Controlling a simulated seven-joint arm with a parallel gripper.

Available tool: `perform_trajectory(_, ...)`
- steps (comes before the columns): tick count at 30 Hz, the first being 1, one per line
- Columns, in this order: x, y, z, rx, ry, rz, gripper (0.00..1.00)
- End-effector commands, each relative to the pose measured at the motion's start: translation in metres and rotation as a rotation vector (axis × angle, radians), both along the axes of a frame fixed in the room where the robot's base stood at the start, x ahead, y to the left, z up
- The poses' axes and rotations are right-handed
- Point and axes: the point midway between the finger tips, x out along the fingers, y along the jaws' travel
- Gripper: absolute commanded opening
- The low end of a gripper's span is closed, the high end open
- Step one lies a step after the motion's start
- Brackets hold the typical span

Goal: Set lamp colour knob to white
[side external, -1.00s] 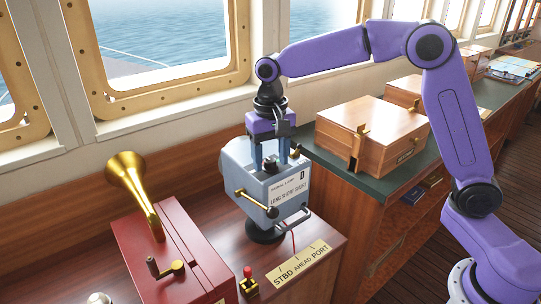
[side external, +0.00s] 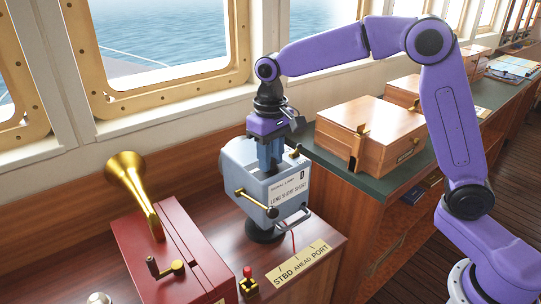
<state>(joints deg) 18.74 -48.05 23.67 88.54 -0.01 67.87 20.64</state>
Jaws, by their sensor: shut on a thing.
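The signal lamp (side external: 286,191) is a pale blue-grey box on a dark round base, with a brass lever on its front and a label on its side. My gripper (side external: 270,166) points straight down onto the lamp's top. It is shut on the lamp colour knob. The fingers hide the knob, so its pointer and the colour it is set to cannot be seen. Another small knob (side external: 295,153) sits on the top's right edge, apart from the fingers.
A red box with a brass horn (side external: 136,187) and crank stands at the left front. A brass plate (side external: 299,264) and a small red-topped switch (side external: 248,278) are in front of the lamp. A wooden box (side external: 372,135) stands on the green counter behind right.

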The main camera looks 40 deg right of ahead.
Motion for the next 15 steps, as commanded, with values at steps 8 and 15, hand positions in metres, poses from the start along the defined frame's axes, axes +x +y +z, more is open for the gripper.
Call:
perform_trajectory(8, 0.0008, 0.0001, 0.0018, 0.002, -0.005, 0.261, 0.01)
perform_trajectory(15, 0.001, 0.0002, 0.0017, 0.002, -0.005, 0.46, 0.01)
